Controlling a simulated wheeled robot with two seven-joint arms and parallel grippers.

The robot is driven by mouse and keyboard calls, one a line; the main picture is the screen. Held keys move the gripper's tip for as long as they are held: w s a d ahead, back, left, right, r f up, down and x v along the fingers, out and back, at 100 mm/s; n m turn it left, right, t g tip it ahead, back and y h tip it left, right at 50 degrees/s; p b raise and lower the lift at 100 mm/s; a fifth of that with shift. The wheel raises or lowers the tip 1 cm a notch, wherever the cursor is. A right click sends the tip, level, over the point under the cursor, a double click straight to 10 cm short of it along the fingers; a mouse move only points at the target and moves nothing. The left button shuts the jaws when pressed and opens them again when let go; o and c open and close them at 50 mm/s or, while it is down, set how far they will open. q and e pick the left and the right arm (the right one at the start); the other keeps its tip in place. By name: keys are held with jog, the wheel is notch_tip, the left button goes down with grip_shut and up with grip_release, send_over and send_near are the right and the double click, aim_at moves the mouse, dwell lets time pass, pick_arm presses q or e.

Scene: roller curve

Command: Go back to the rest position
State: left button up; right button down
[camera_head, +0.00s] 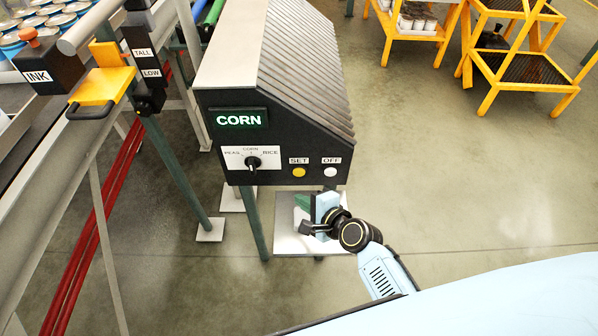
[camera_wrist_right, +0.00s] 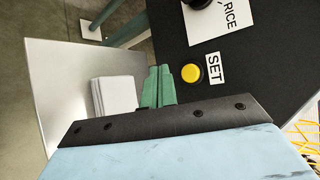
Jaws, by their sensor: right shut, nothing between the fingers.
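My right gripper (camera_head: 302,203) is in front of and below the lower edge of the black control box (camera_head: 280,130), near the SET and OFF buttons. Its green fingers are together and empty in the right wrist view (camera_wrist_right: 158,87), beside the yellow SET button (camera_wrist_right: 190,73). The fingers look apart from the button. The box's display (camera_head: 239,118) reads CORN in green. The selector knob (camera_head: 253,162) points up to CORN, between PEAS and RICE. The white OFF button (camera_head: 330,171) is right of the yellow SET button. My left gripper is not in view.
A conveyor frame with an INK box (camera_head: 42,66) and a yellow lever plate (camera_head: 101,86) stands at the left. A metal plate (camera_wrist_right: 60,85) lies below the control box. Yellow shelving (camera_head: 520,65) is at the upper right. The floor at the right is open.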

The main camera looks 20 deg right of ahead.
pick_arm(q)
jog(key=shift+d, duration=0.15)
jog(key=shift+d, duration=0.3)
